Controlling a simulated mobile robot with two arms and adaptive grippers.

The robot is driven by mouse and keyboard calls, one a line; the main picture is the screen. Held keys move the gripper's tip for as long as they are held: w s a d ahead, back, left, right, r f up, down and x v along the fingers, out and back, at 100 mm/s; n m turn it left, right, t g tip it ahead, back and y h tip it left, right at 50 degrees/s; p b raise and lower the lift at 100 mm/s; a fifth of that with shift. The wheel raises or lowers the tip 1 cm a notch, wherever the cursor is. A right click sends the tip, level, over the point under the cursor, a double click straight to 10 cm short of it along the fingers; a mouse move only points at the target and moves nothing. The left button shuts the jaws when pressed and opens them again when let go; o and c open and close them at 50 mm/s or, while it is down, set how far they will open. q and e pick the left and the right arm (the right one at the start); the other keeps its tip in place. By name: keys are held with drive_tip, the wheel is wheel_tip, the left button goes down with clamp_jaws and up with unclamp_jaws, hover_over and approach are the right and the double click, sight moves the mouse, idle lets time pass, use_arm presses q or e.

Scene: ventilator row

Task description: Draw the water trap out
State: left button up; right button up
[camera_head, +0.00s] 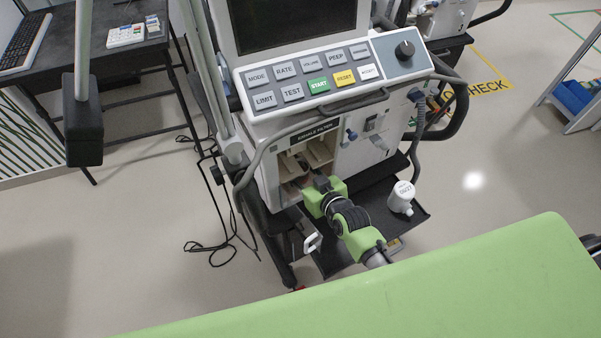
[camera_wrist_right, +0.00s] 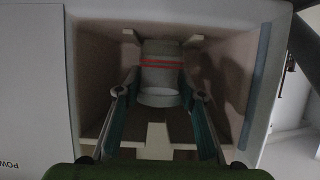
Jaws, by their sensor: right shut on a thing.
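A grey cylinder with red bands, seemingly the water trap (camera_wrist_right: 160,66), lies inside the open compartment (camera_wrist_right: 88,70) of the ventilator. My right gripper (camera_wrist_right: 158,92) reaches into the compartment, with one finger on each side of the cylinder's near end, and is shut on it. In the head view my right gripper (camera_head: 305,172) is in the opening under the dark label plate, and the cylinder is mostly hidden. My left gripper is not in view.
The ventilator's button panel (camera_head: 308,74) is above the opening, with a curved grey rail (camera_head: 247,172) beside it. A green surface (camera_head: 400,295) crosses the foreground.

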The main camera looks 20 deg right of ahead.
sight(304, 181)
drive_tip(key=shift+s+d+p, duration=0.3)
drive_tip(key=shift+s+p, duration=0.25)
drive_tip(key=shift+s, duration=0.65)
drive_tip(key=shift+s+d+p, duration=0.3)
drive_tip(key=shift+s+p, duration=0.2)
drive_tip(key=shift+s, duration=0.75)
drive_tip(key=shift+s+d+p, duration=0.3)
drive_tip(key=shift+s+p, duration=0.25)
drive_tip(key=shift+s, duration=0.65)
drive_tip(key=shift+s+d+p, duration=0.2)
drive_tip(key=shift+s+p, duration=0.1)
drive_tip(key=shift+s, duration=0.6)
drive_tip(key=shift+s+d+p, duration=0.25)
drive_tip(key=shift+s+p, duration=0.05)
drive_tip(key=shift+s, duration=0.55)
drive_tip(key=shift+s+d+p, duration=0.2)
drive_tip(key=shift+s+p, duration=0.1)
drive_tip(key=shift+s, duration=0.6)
